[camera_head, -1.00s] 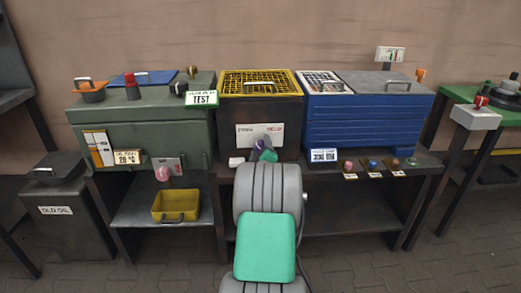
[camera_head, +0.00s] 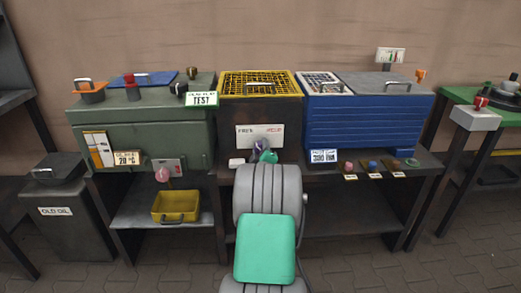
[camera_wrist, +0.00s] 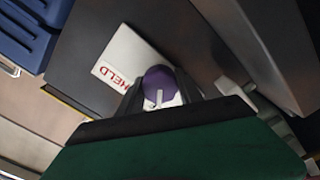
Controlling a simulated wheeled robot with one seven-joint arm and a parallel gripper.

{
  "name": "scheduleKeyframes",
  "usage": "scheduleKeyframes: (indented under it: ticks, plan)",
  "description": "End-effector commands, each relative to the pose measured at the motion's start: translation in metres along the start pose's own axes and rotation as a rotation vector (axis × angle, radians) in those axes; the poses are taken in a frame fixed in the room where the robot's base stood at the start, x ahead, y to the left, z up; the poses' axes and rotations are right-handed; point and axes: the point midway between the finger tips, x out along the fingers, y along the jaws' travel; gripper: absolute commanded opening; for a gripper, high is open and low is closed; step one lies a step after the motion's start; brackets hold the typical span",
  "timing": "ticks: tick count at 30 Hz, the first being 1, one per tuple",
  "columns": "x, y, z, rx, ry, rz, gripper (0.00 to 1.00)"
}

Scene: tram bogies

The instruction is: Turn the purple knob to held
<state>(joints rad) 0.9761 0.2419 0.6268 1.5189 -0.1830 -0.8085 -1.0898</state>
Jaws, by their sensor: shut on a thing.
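The purple knob (camera_head: 259,146) sits on a white plate (camera_head: 246,130) on the front of the dark box with the yellow grid top. The plate reads FREE on the left and HELD in red on the right. In the wrist view the purple knob (camera_wrist: 160,77) stands between the fingers of my gripper (camera_wrist: 158,92), which is shut on it. A light pointer mark shows on the knob; I cannot tell exactly where it points. The HELD end of the plate (camera_wrist: 120,58) shows at upper left there; FREE is hidden. My arm covers the area below the knob.
A green tank (camera_head: 150,139) stands left, a blue ribbed box (camera_head: 370,122) right. A pink knob (camera_head: 162,174) is at the tank's lower front. Several small coloured knobs (camera_head: 372,165) line the bench edge at right. A yellow bin (camera_head: 176,205) sits on the lower shelf.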

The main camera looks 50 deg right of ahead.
Motion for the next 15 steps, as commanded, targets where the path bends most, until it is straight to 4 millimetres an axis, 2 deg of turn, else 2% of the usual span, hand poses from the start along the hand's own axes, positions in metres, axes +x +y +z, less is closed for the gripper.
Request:
scheduleKeyframes:
  ticks: [8,15]
  plan:
    - [0.0000,-0.0011,0.0009,0.071,0.000,0.001,0.02]
    - [0.0000,-0.0019,0.0017,0.235,0.001,0.001,0.02]
